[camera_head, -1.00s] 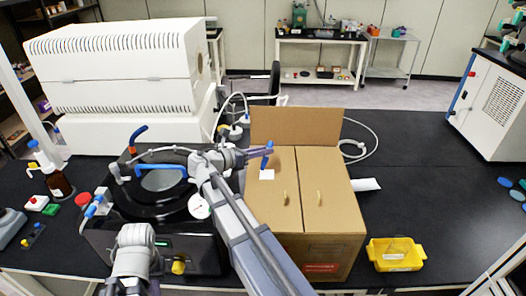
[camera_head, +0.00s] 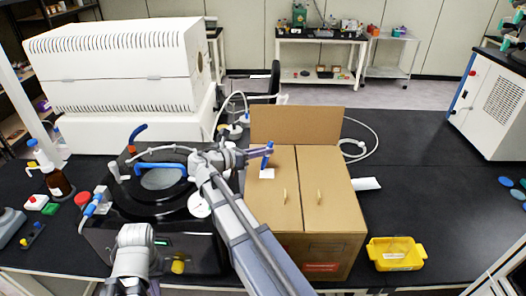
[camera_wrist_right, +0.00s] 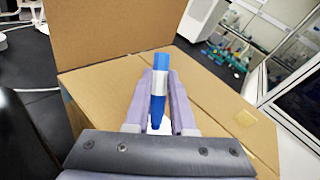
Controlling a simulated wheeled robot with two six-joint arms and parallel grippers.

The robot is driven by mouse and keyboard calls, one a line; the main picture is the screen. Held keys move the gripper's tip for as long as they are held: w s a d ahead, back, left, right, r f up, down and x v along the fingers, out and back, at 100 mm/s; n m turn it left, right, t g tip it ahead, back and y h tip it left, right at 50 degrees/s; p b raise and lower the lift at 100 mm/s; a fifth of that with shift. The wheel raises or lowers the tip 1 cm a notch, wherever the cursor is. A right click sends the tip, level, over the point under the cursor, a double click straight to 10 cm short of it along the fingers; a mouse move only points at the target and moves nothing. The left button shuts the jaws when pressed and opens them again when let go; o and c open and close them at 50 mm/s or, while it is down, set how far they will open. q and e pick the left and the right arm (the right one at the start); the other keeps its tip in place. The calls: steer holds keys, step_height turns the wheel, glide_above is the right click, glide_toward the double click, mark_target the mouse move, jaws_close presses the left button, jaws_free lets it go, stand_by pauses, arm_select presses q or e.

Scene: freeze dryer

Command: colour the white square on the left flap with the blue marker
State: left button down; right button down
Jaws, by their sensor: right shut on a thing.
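A cardboard box (camera_head: 335,215) stands on the black bench with its two top flaps shut and a back panel upright. The white square (camera_head: 267,173) lies on the left flap (camera_head: 274,205), near its far left edge. My right gripper (camera_head: 262,153) is shut on the blue marker (camera_head: 268,157), just above the white square. In the right wrist view the marker (camera_wrist_right: 159,88) stands between the two fingers, with a pale band around its middle. Its lower end is over the square, which is mostly hidden there; I cannot tell if they touch. My left gripper is out of view.
A black machine with a round lid (camera_head: 165,205) stands left of the box, under my right arm. A large white unit (camera_head: 120,75) is behind it. A yellow tray (camera_head: 396,254) sits right of the box. The bench farther right is mostly clear.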

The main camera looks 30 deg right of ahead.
steer(key=shift+f+b, duration=0.5)
steer(key=shift+f, duration=0.05)
stand_by(1.1)
steer(key=shift+s+d, duration=0.1)
steer(key=shift+s+d, duration=0.4)
steer(key=shift+d, duration=0.25)
steer(key=shift+s+d, duration=0.35)
steer(key=shift+d, duration=0.25)
steer(key=shift+w+a, duration=0.1)
steer(key=shift+w+a, duration=0.4)
steer(key=shift+a, duration=0.25)
steer(key=shift+w+a, duration=0.4)
steer(key=shift+a, duration=0.25)
steer(key=shift+s+d, duration=0.15)
steer(key=shift+s+d, duration=0.4)
steer(key=shift+d, duration=0.25)
steer(key=shift+s+d, duration=0.35)
steer(key=shift+d, duration=0.25)
steer(key=shift+w+a, duration=0.15)
